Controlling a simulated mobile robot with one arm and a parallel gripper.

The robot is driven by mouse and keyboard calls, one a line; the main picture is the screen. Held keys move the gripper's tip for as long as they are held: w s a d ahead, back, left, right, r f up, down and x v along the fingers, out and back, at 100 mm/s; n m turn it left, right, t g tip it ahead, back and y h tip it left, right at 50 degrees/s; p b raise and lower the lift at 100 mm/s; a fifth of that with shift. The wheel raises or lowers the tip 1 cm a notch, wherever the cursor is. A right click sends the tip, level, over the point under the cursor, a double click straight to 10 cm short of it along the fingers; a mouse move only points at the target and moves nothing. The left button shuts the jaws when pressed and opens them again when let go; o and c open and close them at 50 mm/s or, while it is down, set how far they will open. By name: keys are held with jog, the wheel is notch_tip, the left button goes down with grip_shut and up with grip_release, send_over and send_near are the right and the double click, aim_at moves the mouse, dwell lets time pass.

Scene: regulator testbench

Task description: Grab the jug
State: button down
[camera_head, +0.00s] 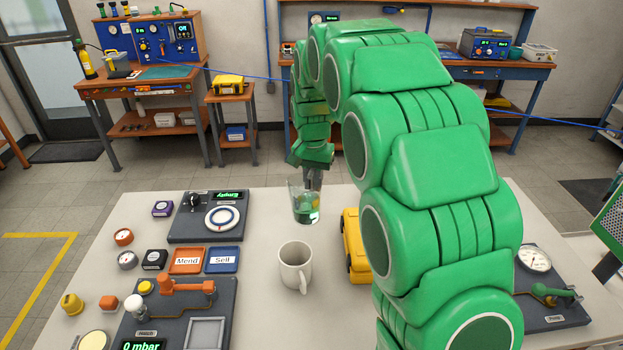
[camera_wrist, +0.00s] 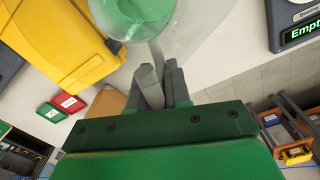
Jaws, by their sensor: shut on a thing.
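The jug (camera_head: 306,212) is clear glass with green liquid in its lower part. It is near the far edge of the table (camera_head: 265,330) in the head view, and I cannot tell whether it touches the tabletop. The jug also shows at the top of the wrist view (camera_wrist: 133,14), with the green liquid in it. My gripper (camera_head: 314,184) is at the far side of the jug, partly behind its rim. In the wrist view, my gripper's fingers (camera_wrist: 163,78) are shut on the jug's thin handle (camera_wrist: 157,52). Their tips are close together.
A white mug (camera_head: 292,268) stands nearer on the table. A yellow case (camera_head: 352,246) is right of the jug, close to my arm. A dark panel with a round plate (camera_head: 180,232) is left. Orange (camera_head: 178,268) and blue (camera_head: 222,268) trays lie in front of it.

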aim_at(308, 194)
jog(key=shift+s+d+r, duration=0.1)
jog(key=shift+s+r, duration=0.15)
jog(key=shift+s, duration=0.3)
jog(key=shift+s+d+r, duration=0.1)
jog(key=shift+s+r, duration=0.1)
jog(key=shift+s, duration=0.4)
jog(key=shift+s+d+r, duration=0.1)
jog(key=shift+s+r, duration=0.15)
jog(key=shift+s, duration=0.3)
jog(key=shift+s, duration=0.1)
dwell(1.5)
